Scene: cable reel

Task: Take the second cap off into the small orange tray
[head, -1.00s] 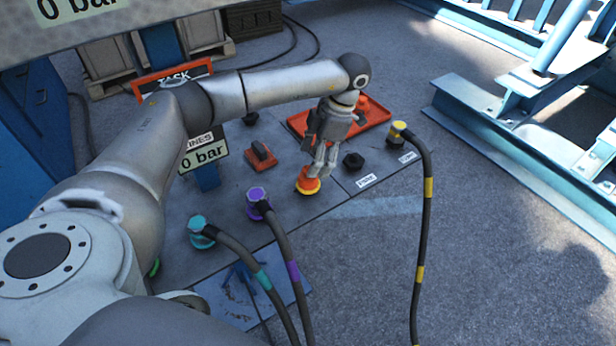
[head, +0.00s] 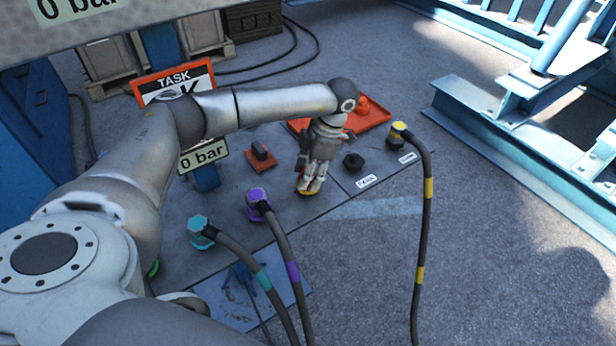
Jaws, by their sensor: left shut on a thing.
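My left gripper (head: 309,186) reaches down over an orange cap with a yellow ring (head: 304,193) on the grey plate. It is shut on this cap, and its fingers and body hide most of it. The cap still sits low at the plate; I cannot tell whether it is loose. The small orange tray (head: 378,118) lies behind and right of the gripper, partly covered by my arm. Another orange cap (head: 362,104) lies in the tray. My right gripper is not in view.
Hoses with teal (head: 199,232), purple (head: 258,204) and yellow (head: 398,132) connectors stand around the gripper. A black fitting (head: 353,161) stands close right of it, and a red-based block (head: 261,158) left. Blue steel framing (head: 500,150) is at the right.

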